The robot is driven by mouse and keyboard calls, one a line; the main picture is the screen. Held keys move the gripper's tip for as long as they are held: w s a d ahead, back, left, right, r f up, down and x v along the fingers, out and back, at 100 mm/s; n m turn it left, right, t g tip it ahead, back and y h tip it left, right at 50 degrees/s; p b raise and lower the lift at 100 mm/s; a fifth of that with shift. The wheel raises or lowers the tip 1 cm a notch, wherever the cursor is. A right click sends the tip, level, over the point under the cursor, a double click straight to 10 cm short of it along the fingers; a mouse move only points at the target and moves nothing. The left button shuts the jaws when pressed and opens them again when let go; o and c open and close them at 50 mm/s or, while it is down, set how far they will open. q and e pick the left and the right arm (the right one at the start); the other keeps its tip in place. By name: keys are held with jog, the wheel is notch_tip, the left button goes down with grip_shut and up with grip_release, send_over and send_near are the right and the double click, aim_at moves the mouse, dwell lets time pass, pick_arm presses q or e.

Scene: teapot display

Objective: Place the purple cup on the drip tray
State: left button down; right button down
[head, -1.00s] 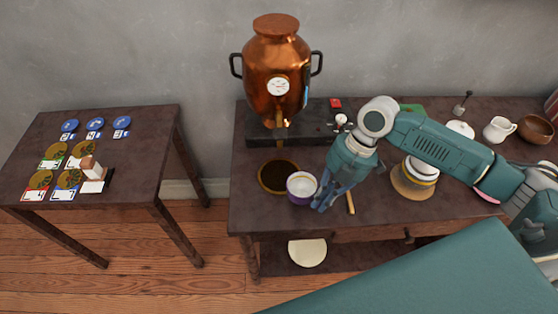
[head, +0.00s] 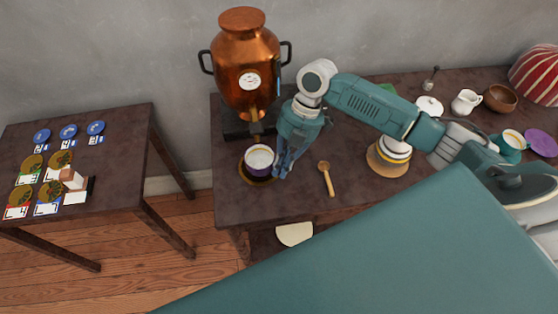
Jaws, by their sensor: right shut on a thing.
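The purple cup (head: 259,161), with a white inside and a gold band near its rim, is upright at the front of the samovar. My right gripper (head: 281,168) is shut on the cup's right side. The round drip tray (head: 249,180), dark with a brass-coloured rim, is directly under the cup in the picture and mostly hidden by it. I cannot tell whether the cup's base touches the tray or hangs just above it. My left gripper is not in view.
The copper samovar (head: 248,75) stands on a dark block behind the cup, its spout close above. A side table (head: 110,165) with cards and discs stands left across a gap.

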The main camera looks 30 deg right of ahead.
aim_at(264, 165)
jog(key=w+f, duration=0.1)
jog(key=w+d+f+p, duration=0.1)
jog(key=w, duration=0.1)
jog(key=shift+f, duration=0.7)
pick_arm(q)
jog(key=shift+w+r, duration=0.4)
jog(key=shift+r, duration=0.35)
pick_arm(e)
jog(key=shift+f, duration=0.1)
jog(key=shift+f, duration=0.15)
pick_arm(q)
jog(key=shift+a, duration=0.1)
pick_arm(e)
jog(key=c, duration=1.9)
grip_release()
